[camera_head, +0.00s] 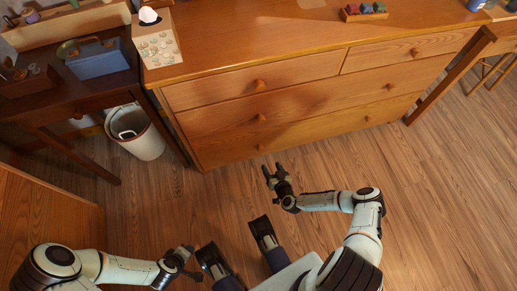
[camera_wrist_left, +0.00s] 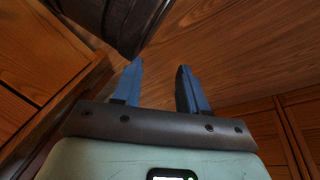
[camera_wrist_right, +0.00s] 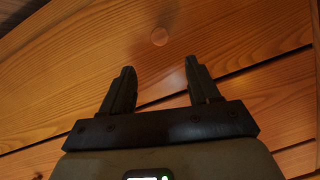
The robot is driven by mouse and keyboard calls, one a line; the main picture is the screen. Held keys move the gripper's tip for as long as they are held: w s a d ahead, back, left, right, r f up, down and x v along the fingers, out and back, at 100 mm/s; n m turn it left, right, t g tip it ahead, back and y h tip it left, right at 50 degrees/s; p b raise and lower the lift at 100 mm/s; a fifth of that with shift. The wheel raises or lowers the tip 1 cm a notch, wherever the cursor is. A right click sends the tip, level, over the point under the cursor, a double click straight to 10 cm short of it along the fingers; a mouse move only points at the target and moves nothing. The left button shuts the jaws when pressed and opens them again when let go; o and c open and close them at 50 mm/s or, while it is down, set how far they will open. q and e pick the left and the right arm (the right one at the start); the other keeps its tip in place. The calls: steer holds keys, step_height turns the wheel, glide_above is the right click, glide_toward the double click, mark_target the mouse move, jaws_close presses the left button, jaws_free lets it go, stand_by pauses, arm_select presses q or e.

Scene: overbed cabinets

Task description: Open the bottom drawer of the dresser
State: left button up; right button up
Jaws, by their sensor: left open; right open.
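The wooden dresser (camera_head: 290,100) stands ahead in the head view, with two top drawers, a middle drawer and a bottom drawer. The bottom drawer (camera_head: 310,137) looks closed and has two round knobs, a left knob (camera_head: 261,147) and a right knob (camera_head: 366,118). My right gripper (camera_head: 272,170) is open and empty, just in front of the bottom drawer's left part. In the right wrist view, a round knob (camera_wrist_right: 160,37) lies beyond and between the open fingers (camera_wrist_right: 159,82), apart from them. My left gripper (camera_head: 191,262) is open and empty, low and away from the dresser.
A white bin (camera_head: 140,140) stands left of the dresser, beside a dark desk (camera_head: 75,103). A tissue box (camera_head: 156,40) sits on the dresser top. A wooden cabinet (camera_head: 45,210) is near my left arm. The floor (camera_head: 440,165) at right is clear.

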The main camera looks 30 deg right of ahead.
mark_target(261, 150)
steer(key=b+x, duration=0.5)
steer(key=x, duration=0.7)
steer(key=shift+w+d+b, duration=0.1)
steer(key=shift+w+b, duration=0.2)
steer(key=shift+w, duration=0.15)
arm_select(q)
steer(key=s+a+f+g, duration=0.1)
steer(key=s+f+g, duration=0.3)
steer(key=s+f, duration=0.4)
steer(key=s, duration=0.3)
steer(key=shift+s+a+n, duration=0.25)
steer(key=shift+s+n, duration=0.1)
steer(key=shift+n, duration=0.05)
arm_select(e)
jaws_close()
arm_select(q)
steer(key=shift+w+r, duration=0.1)
arm_select(e)
steer(key=shift+s, duration=0.1)
